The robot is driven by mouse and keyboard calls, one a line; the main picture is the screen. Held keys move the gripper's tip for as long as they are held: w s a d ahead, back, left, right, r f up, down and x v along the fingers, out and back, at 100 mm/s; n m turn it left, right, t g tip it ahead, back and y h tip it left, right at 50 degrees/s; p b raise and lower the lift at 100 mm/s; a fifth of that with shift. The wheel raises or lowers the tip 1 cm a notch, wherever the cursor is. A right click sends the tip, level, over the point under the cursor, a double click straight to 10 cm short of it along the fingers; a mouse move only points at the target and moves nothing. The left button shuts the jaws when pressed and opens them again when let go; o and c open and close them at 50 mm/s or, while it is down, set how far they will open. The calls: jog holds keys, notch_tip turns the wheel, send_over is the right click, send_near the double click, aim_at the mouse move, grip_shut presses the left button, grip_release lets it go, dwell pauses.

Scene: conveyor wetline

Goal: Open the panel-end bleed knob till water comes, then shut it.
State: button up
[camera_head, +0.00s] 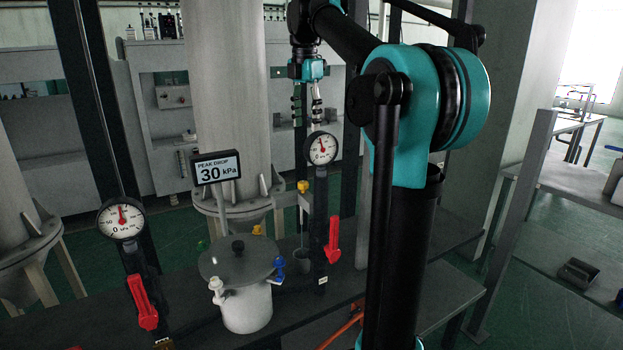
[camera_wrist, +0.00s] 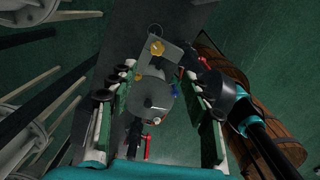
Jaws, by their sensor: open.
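A yellow knob (camera_head: 303,186) sits beside the right-hand gauge post in the head view. A second, smaller yellow knob (camera_head: 257,230) shows behind the lidded pot (camera_head: 247,306). I cannot tell for sure which is the panel-end bleed knob. No water is visible.
Two dial gauges, left (camera_head: 120,219) and right (camera_head: 321,148), stand above red levers (camera_head: 142,302) (camera_head: 333,240). A display (camera_head: 216,167) reads PEAK DROP 30 kPa.

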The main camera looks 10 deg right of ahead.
jog(key=a, duration=0.1)
send_near(303, 182)
notch_tip(303, 182, down, 9)
jog(key=shift+r, duration=0.15)
dwell(0.4)
jog(key=shift+c, duration=0.4)
grip_shut()
